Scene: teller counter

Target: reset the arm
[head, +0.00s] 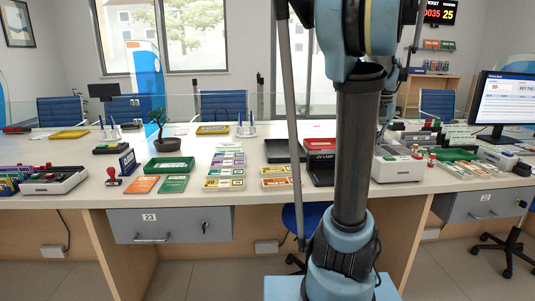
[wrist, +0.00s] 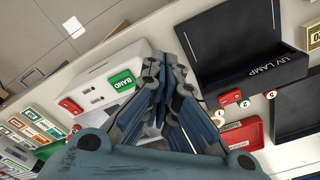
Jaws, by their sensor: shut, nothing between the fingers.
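My arm (head: 357,150) stands upright in the middle of the head view, in front of the counter, and its upper part runs out of the top of the picture. My gripper is not visible in the head view. In the wrist view my gripper (wrist: 163,62) points up the picture over the counter. Its fingers are shut with nothing between them. It is between a white machine with a green BAND label (wrist: 98,82) and an open black UV LAMP box (wrist: 218,48). The height above the counter is hard to tell.
The counter (head: 80,197) spans the head view, with a bonsai (head: 172,145), note stacks (head: 224,184), a red stamp (head: 113,177) and a monitor (head: 503,97) on it. A red tray (wrist: 253,131) lies right of my gripper in the wrist view. My arm hides part of the counter.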

